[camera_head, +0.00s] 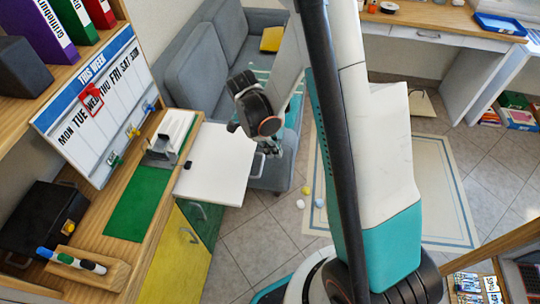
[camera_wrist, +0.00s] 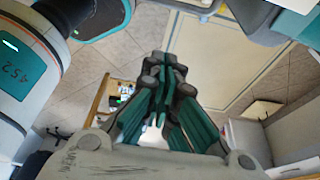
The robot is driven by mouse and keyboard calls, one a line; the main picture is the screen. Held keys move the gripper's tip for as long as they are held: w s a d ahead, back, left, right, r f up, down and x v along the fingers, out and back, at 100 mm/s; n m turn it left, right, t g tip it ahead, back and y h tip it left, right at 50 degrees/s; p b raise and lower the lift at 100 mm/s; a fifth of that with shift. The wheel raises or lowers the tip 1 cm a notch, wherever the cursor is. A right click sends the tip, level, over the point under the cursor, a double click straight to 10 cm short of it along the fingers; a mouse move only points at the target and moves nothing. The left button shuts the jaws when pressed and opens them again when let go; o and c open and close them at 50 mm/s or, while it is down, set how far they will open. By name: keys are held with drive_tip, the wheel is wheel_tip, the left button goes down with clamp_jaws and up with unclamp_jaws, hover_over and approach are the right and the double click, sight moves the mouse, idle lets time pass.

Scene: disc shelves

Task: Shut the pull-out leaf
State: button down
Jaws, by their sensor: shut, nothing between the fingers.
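The pull-out leaf (camera_head: 214,163) is a white board in the head view. It sticks out to the right from the wooden desk at the left, above green and yellow cabinet fronts. I cannot make out the leaf clearly in the wrist view.
The wooden desk (camera_head: 152,200) carries a green mat (camera_head: 138,207), a grey stand (camera_head: 161,153) and a pen holder (camera_head: 88,268). A grey sofa (camera_head: 195,82) stands behind the leaf. Small balls (camera_head: 301,204) lie on the tiled floor. A pale rug (camera_head: 440,190) lies at the right.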

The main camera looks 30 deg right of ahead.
wheel_tip(320, 180, down, 7)
drive_tip(key=a+b, duration=0.1)
drive_tip(key=b, duration=0.3)
drive_tip(key=shift+w+f, duration=0.15)
drive_tip(key=shift+w, duration=0.3)
drive_tip(key=shift+w+a, duration=0.1)
